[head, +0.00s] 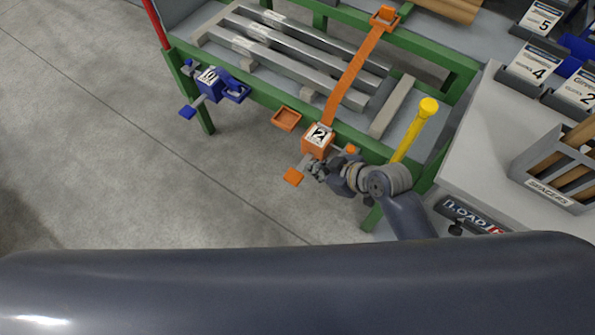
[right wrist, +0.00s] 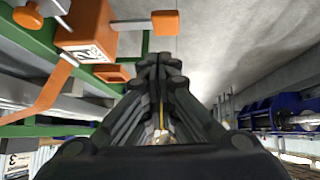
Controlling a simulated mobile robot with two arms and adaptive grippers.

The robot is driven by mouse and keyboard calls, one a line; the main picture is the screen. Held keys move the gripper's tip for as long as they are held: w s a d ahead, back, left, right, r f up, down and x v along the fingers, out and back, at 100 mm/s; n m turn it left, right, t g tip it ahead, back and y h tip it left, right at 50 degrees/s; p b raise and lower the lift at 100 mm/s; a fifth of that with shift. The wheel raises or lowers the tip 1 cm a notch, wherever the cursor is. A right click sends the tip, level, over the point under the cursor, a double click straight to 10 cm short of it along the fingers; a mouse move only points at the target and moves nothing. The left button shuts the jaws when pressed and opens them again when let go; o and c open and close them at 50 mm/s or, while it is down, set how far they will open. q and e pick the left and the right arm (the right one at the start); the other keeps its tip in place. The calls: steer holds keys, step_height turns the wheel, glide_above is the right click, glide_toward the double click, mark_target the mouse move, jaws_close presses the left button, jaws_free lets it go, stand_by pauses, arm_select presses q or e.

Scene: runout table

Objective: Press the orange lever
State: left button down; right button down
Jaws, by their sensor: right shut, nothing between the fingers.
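The orange ratchet block labelled 2 (head: 318,139) is on the green table's near rail. A grey rod leads from it to a flat orange lever pad (head: 293,177), low in front. My right gripper (head: 314,170) is shut and empty, just right of the pad and below the block. In the right wrist view the shut fingertips (right wrist: 160,62) point towards the pad (right wrist: 165,22), with an apparent small gap. The block (right wrist: 87,38) is to the left there. Whether the fingers touch the rod cannot be told. My left gripper is not in view.
An orange strap (head: 352,79) crosses metal bars (head: 290,55) on the table. A blue ratchet (head: 222,86) is further left on the rail. A grey counter (head: 480,135) lies right. Floor left is clear.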

steer(key=shift+d+r+g+y+b, duration=0.1)
steer(key=shift+r+g+y+b, duration=0.35)
steer(key=shift+r, duration=0.95)
glide_above(295, 177)
step_height(295, 177, down, 7)
steer(key=shift+s+d+r, duration=0.15)
step_height(295, 177, down, 3)
steer(key=shift+f, duration=0.2)
steer(key=shift+f+b, duration=0.3)
steer(key=shift+f, duration=0.25)
